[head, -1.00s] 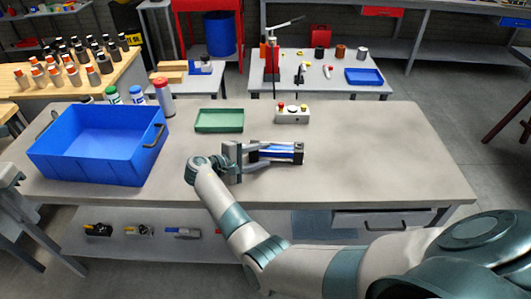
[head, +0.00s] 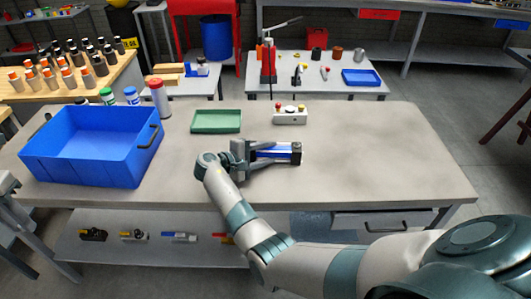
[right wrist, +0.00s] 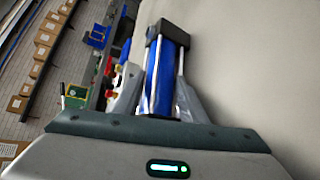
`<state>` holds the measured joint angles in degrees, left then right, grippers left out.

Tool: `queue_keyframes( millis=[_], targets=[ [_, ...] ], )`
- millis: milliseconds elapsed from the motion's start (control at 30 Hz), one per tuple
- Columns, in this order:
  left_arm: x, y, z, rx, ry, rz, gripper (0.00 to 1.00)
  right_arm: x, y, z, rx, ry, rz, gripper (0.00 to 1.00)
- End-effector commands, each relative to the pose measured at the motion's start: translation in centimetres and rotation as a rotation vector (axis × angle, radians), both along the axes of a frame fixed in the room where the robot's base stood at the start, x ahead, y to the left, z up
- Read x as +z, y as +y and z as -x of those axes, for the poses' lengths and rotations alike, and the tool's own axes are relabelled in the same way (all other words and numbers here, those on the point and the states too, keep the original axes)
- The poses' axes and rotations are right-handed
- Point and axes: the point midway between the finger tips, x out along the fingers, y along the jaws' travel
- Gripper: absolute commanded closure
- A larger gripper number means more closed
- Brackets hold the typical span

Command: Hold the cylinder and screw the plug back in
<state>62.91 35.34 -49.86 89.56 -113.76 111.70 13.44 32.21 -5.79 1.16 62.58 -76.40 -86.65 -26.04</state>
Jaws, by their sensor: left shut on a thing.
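The cylinder (head: 272,153), blue with dark end blocks and silver rods, lies on the grey workbench (head: 370,150). It also shows in the right wrist view (right wrist: 167,75), pointing away from the camera. My right gripper (head: 262,153) reaches it from the left end, its fingers lying along both sides. In the right wrist view the fingers (right wrist: 158,92) flank the blue body closely, but I cannot tell whether both touch it. The cylinder's near end is hidden by the gripper. My left gripper is not in view. I cannot make out the plug.
A large blue bin (head: 90,150) and several bottles (head: 160,98) stand on the left. A green tray (head: 216,121) and a button box (head: 290,115) lie behind the cylinder. The bench's right side is clear. A drawer (head: 385,222) hangs below.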

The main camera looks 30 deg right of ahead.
Motion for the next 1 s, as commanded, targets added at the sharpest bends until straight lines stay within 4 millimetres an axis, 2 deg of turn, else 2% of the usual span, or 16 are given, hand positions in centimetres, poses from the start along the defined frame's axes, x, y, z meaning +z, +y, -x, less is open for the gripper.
queue_keyframes(
  millis=[33, 133, 167, 667, 867, 1000],
  targets=[
    [0.0, 0.0, 0.0, 0.000, 0.000, 0.000, 1.00, 0.0, 0.0, 0.0, 0.000, 0.000, 0.000, 0.75],
    [0.0, 0.0, 0.0, 0.000, 0.000, 0.000, 1.00, 0.0, 0.0, 0.0, 0.000, 0.000, 0.000, 0.99],
    [0.0, 0.0, 0.0, 0.000, 0.000, 0.000, 1.00, 0.0, 0.0, 0.0, 0.000, 0.000, 0.000, 1.00],
    [-0.1, 0.0, 0.0, 0.000, 0.000, 0.000, 1.00, 0.6, 0.0, -0.1, 0.000, -0.006, 0.005, 1.00],
    [-0.4, 0.0, 0.0, 0.000, 0.000, 0.000, 1.00, 1.7, 0.0, -0.2, 0.001, -0.009, 0.005, 1.00],
    [-0.9, 0.0, 0.0, 0.000, 0.000, 0.000, 1.00, 3.2, 0.0, -0.2, 0.000, -0.010, 0.005, 1.00]
  ],
)
